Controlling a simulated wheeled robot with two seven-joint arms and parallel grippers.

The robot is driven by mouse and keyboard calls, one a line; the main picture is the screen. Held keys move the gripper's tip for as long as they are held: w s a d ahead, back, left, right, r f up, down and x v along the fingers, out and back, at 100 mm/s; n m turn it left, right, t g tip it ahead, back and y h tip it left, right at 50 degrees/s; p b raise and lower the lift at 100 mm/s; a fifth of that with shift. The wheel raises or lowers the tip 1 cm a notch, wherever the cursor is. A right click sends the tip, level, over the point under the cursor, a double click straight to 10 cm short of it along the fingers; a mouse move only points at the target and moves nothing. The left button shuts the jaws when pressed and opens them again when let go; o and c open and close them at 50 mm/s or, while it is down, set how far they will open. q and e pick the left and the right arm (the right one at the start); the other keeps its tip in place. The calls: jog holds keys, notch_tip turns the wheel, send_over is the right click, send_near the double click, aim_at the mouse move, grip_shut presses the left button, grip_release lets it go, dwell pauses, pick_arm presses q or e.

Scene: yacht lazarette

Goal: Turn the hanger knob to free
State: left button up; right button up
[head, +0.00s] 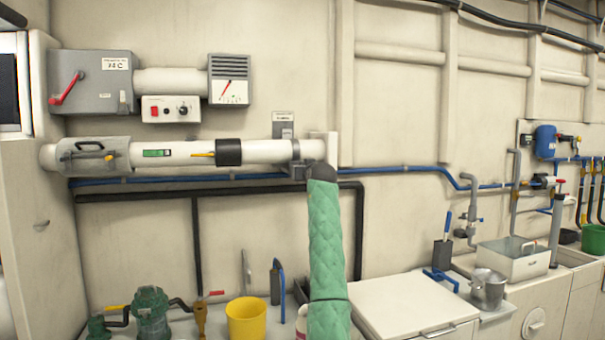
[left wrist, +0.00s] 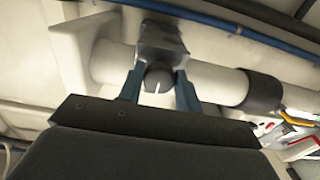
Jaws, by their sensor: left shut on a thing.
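The hanger knob (left wrist: 158,76) is a dark round knob with a pale slot mark, seen in the left wrist view below a grey hanger block (left wrist: 160,38) on the white pipe (left wrist: 215,84). My left gripper (left wrist: 158,92) has its two blue fingers on either side of the knob, shut on it. In the head view my green-sleeved left arm rises from the bottom to the right end of the white pipe (head: 185,153). The knob and fingertips are hidden there. The hanger's grey label plate (head: 283,120) shows just left of the arm. My right gripper is not in view.
A black collar (head: 228,152) wraps the pipe left of the hanger. A blue pipe (head: 420,169) and a black pipe (head: 250,188) run close below. A grey switch box (head: 92,82) is at upper left. A yellow bucket (head: 246,318) stands below.

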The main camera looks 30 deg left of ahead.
pick_arm(q)
jog(key=shift+f, duration=0.15)
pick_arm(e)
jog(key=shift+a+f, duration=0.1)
pick_arm(q)
jog(key=o, duration=0.9)
jog(key=shift+b+v, duration=0.85)
jog(key=shift+v, duration=3)
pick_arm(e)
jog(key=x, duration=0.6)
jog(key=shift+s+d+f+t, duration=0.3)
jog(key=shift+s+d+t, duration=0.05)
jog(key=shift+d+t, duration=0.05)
